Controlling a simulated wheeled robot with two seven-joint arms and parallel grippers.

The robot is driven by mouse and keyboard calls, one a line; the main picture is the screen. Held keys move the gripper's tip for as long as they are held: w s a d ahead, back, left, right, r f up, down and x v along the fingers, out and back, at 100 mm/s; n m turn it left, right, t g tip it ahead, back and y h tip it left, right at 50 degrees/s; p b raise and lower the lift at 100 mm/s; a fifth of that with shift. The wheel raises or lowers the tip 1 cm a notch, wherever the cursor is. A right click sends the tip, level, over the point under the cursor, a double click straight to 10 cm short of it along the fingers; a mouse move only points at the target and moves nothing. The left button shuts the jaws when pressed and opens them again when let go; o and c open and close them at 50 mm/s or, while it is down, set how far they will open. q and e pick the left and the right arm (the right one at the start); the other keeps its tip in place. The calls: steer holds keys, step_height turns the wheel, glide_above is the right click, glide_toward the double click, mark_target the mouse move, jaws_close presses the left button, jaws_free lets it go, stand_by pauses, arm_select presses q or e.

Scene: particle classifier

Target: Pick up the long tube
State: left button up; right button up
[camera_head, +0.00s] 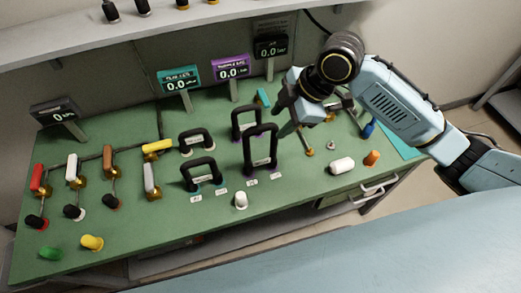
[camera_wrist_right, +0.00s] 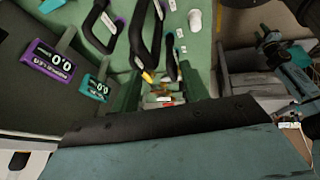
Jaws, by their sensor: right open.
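The long tube (camera_head: 275,147) is a tall black loop with a white label and purple ends. It stands upright on the green bench, near the middle in the head view. My right gripper (camera_head: 284,122) is open, just above and to the right of the loop's top, and appears apart from it. In the right wrist view, its two dark fingers (camera_wrist_right: 160,82) point toward the bench with a gap between them. Several black loops show beyond them there; I cannot tell for sure which one is the long tube. My left gripper is not in view.
Shorter black loops stand close by, one behind (camera_head: 245,109) and others to the left (camera_head: 184,176). A white knob (camera_head: 240,201) is in front. Valves with coloured handles fill the left side. Display panels (camera_head: 230,68) line the back. The front bench strip is mostly clear.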

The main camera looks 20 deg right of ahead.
mark_target(266, 125)
step_height(266, 125, up, 4)
steer(key=w+d+n, duration=0.2)
steer(key=p+x, duration=0.1)
steer(key=x, duration=1.2)
steer(key=shift+d+f, duration=0.1)
steer(key=shift+f, duration=0.15)
jaws_close()
steer(key=shift+r, duration=0.1)
